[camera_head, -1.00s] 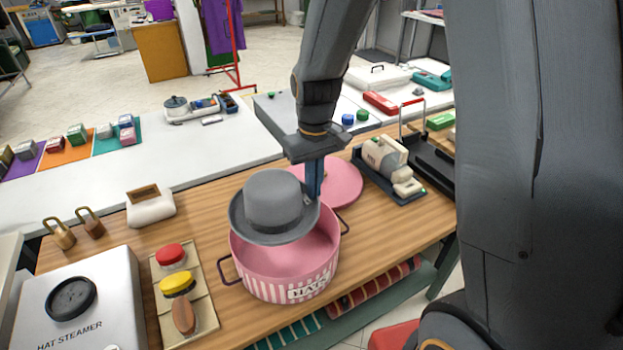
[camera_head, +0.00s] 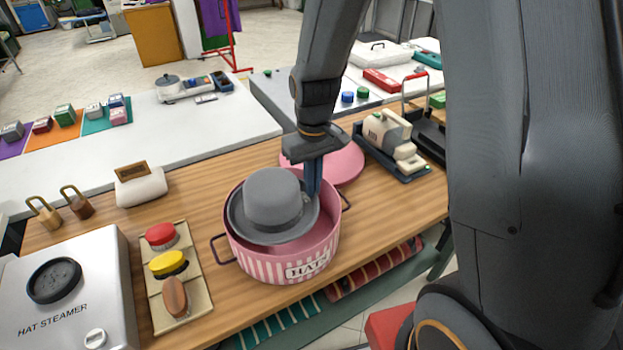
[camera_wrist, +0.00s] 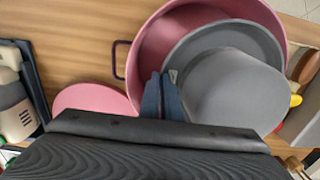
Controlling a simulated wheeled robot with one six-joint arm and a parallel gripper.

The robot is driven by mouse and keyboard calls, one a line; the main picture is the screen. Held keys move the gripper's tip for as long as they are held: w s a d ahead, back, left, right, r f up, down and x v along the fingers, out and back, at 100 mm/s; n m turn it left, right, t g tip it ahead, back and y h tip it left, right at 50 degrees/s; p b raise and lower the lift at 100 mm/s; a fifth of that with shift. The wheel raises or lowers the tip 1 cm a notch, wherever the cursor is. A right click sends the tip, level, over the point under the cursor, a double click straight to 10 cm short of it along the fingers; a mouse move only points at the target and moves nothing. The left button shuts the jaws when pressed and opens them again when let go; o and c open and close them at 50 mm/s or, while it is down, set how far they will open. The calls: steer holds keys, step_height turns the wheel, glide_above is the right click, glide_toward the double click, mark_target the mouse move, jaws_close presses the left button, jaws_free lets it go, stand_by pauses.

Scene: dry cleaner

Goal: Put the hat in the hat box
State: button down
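The grey hat (camera_head: 273,198) is upright, crown up, within the mouth of the pink striped hat box (camera_head: 287,264), toward its left side. It also shows in the wrist view (camera_wrist: 238,90), with pink box interior (camera_wrist: 150,50) bare beside it. My gripper (camera_head: 312,192) points down at the right side of the hat, its blue fingers (camera_wrist: 163,98) shut on the hat's brim. Whether the hat touches the box floor is hidden. The round pink lid (camera_head: 335,163) lies on the table behind the box.
A tray with red, yellow and brown brushes (camera_head: 172,270) and the hat steamer (camera_head: 70,290) stand to the left. A cream handheld device (camera_head: 392,140) on a dark base stands right. A cream block (camera_head: 140,186) and two padlock-like items (camera_head: 60,208) are at the back left.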

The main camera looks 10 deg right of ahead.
steer(key=shift+f+b, duration=2.4)
steer(key=shift+f, duration=2.65)
steer(key=c, duration=1.9)
jaws_free()
